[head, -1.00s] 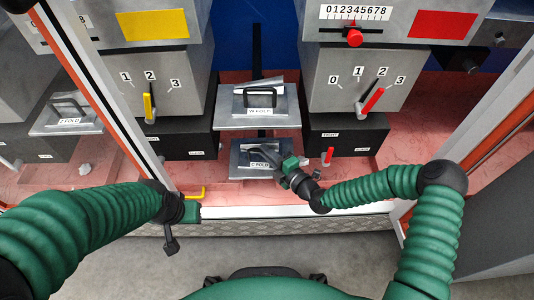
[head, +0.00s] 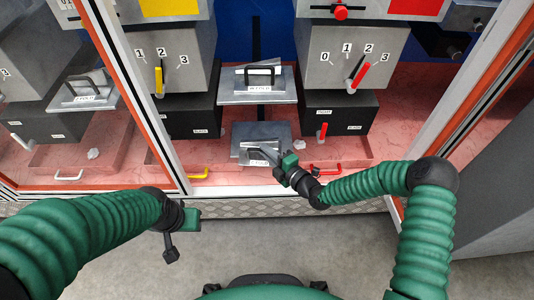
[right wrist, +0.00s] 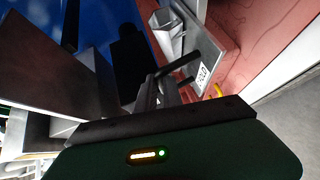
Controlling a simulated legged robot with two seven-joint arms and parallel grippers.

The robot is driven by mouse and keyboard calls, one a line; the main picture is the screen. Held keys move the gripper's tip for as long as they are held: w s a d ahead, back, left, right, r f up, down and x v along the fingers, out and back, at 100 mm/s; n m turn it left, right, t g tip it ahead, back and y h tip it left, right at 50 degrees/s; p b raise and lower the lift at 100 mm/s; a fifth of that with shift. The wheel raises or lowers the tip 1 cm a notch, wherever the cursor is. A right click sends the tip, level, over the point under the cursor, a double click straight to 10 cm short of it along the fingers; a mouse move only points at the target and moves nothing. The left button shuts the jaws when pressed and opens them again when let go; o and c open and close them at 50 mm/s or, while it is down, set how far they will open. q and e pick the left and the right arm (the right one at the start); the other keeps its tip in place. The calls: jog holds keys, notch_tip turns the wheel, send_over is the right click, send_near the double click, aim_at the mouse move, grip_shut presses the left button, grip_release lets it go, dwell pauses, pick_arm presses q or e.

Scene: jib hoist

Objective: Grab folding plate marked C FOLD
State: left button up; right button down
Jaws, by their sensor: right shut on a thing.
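The C FOLD plate (head: 243,132) is a grey metal plate with a dark handle and a white label, low in the middle of the bay in the head view. My right gripper (head: 279,156) is shut on its dark handle, from the right and front. In the right wrist view the labelled plate (right wrist: 209,48) and dark handle (right wrist: 180,70) extend beyond the fingers (right wrist: 165,90). The gripper hides part of the plate. My left gripper (head: 183,219) is in front of the bay, away from the plate; its jaw state is unclear.
Another labelled fold plate (head: 230,88) sits just above and behind. Dark boxes (head: 191,116) (head: 342,112) stand on both sides. A red handle (head: 325,169) is right of my gripper and a yellow handle (head: 190,174) is left. A pale frame post (head: 128,95) stands left.

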jog(key=shift+s+f, duration=0.15)
jog(key=c, duration=1.4)
grip_release()
jog(key=p+v, duration=0.6)
jog(key=v, duration=1)
jog(key=shift+s+d, duration=0.25)
jog(key=shift+d, duration=0.05)
jog(key=shift+c, duration=0.5)
